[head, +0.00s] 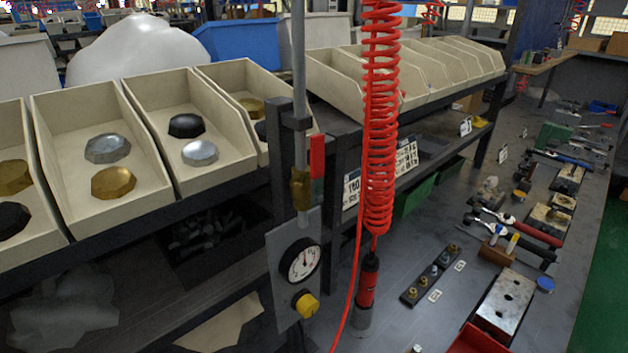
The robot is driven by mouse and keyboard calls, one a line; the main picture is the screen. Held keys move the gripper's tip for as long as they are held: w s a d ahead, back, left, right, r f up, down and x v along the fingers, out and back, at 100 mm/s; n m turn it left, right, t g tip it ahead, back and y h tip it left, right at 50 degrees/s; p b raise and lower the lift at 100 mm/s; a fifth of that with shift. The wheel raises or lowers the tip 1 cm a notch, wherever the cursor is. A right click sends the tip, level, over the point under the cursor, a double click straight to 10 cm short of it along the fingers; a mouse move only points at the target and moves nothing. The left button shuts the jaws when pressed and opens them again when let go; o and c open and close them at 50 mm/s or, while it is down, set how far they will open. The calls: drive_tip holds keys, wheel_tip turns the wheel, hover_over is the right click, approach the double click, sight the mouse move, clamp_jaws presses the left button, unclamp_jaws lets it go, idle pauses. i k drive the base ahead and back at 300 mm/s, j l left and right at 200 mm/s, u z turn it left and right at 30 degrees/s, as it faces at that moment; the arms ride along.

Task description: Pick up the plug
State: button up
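I cannot tell which piece is the plug. Several small brass and grey fittings stand in a row on a dark strip (430,274) on the bench, with small white labels beside it. Larger many-sided caps lie in the beige bins on the upper shelf: a silver cap (108,148) and a gold cap (113,183) in one bin, a black cap (187,125) and another silver cap (200,153) in the bin to its right. A metal block with holes (505,306) lies right of the strip. My gripper is not in view.
A red coiled hose (380,130) with a red and black tool hangs in front of the shelf. A gauge panel (297,265) on a pole stands left of it. Ratchets and other tools (515,225) crowd the bench's right side. Bare bench shows around the strip.

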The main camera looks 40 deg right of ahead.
sight(453, 249)
drive_tip(key=z, duration=1.35)
drive_tip(key=k+j, duration=0.4)
drive_tip(key=k, duration=0.15)
drive_tip(key=k+j, duration=0.35)
drive_tip(key=k, duration=0.15)
drive_tip(key=i+l, duration=0.6)
drive_tip(key=l, duration=0.2)
drive_tip(key=i+l+z, duration=0.1)
drive_tip(key=i+l, duration=0.55)
drive_tip(key=l, duration=0.2)
drive_tip(key=i+l, duration=0.65)
drive_tip(key=k+l+z, duration=0.05)
drive_tip(key=l, duration=0.1)
